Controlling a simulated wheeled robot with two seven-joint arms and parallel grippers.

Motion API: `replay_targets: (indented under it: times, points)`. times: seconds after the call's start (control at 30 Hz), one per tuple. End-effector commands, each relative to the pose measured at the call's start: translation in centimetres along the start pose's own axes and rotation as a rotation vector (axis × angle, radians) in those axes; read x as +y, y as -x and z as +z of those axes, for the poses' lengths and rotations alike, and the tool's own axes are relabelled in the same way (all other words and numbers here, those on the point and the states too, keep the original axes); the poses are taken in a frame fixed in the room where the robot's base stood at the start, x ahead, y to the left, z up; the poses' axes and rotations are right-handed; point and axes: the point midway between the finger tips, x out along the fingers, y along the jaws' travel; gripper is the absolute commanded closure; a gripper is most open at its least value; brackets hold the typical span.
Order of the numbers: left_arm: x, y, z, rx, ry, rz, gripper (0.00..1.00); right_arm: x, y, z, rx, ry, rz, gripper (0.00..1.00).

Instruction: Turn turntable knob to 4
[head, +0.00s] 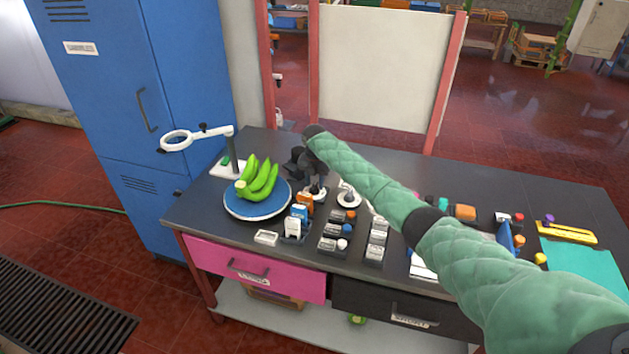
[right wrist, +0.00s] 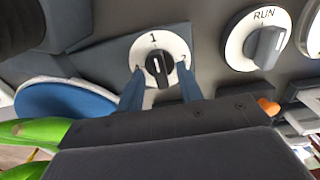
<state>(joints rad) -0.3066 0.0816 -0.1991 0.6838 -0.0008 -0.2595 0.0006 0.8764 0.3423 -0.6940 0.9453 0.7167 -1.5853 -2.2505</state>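The turntable knob (right wrist: 160,69) is a black handle on a round white dial, with "1" at the top and a partly covered mark at the right. Its white line stands roughly upright, towards the 1. The dial's lower part is hidden by my gripper. My right gripper (right wrist: 160,80) is open, its two blue-grey fingers on either side of the black handle, with small gaps seeming to remain. In the head view my right gripper (head: 309,178) is over the dial (head: 318,194). The blue turntable plate (head: 236,209) carries green bananas (head: 259,180). My left gripper is out of view.
A second dial marked RUN (right wrist: 266,43) is close on the right. A white ring on a stand (head: 186,138) rises behind the plate. Several small blocks and stamps (head: 335,232) crowd the table front. A blue cabinet (head: 150,90) stands at the left.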

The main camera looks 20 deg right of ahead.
Motion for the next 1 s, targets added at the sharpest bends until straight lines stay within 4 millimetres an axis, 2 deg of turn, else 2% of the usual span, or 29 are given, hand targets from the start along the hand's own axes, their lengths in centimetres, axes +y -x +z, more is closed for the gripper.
replay_targets:
  times: [0.13,0.43,0.6,0.63,1.0]
  points:
    - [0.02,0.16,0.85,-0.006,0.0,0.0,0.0,0.04,-0.67,-0.09,0.001,0.001,0.0,0.64]
    - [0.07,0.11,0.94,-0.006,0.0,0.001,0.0,0.03,-0.88,-0.06,0.0,0.001,0.0,0.64]
    - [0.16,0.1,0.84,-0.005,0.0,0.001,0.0,0.02,-0.85,-0.05,0.0,0.001,0.0,0.97]
    - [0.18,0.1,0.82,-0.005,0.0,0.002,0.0,0.02,-0.85,-0.05,0.0,0.001,0.0,1.0]
    - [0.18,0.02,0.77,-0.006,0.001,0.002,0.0,0.06,-0.86,-0.07,0.0,-0.042,0.0,1.0]
